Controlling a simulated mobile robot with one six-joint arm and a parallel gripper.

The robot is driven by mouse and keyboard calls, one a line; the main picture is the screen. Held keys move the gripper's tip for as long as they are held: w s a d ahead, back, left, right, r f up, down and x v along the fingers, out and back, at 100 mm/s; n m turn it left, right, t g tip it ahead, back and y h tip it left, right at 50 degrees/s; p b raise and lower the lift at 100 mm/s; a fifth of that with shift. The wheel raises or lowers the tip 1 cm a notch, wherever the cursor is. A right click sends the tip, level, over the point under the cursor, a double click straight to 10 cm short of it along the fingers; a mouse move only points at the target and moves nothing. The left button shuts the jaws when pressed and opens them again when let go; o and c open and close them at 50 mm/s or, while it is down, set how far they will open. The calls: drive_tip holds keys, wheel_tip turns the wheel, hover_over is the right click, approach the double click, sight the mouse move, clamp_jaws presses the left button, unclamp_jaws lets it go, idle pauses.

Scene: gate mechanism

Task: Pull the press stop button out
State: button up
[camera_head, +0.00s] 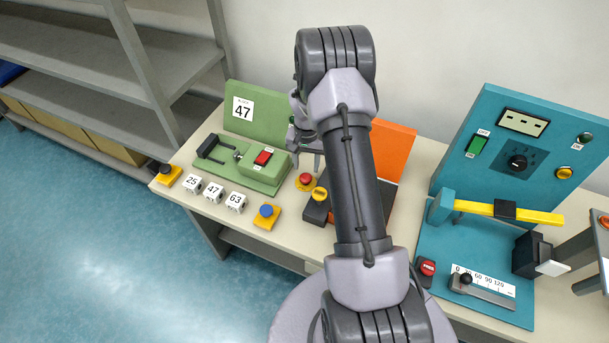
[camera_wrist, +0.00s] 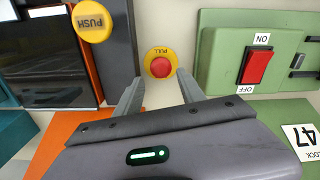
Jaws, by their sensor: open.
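The stop button is a red mushroom head on a yellow collar marked PULL. It shows in the wrist view (camera_wrist: 161,67) and in the head view (camera_head: 305,179) on the bench, just left of the dark press base. My gripper (camera_wrist: 160,78) is open and empty, its two fingers pointing at the button with the red head between their tips in the picture. In the head view my gripper (camera_head: 307,162) hangs just above and behind the button. I see no contact, and the remaining height is hard to judge.
A yellow PUSH button (camera_wrist: 92,21) on the dark press base (camera_head: 317,211) is close beside it. A green panel (camera_head: 252,166) with a red switch (camera_head: 263,157) stands on the other side. Number cubes (camera_head: 214,193) and a blue button (camera_head: 267,211) sit in front.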

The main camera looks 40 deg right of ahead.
sight(306, 177)
wheel_tip(306, 177, down, 6)
drive_tip(key=shift+r+b, duration=0.25)
drive_tip(key=shift+b, duration=0.1)
drive_tip(key=shift+w, duration=0.1)
drive_tip(key=shift+c, duration=0.5)
clamp_jaws()
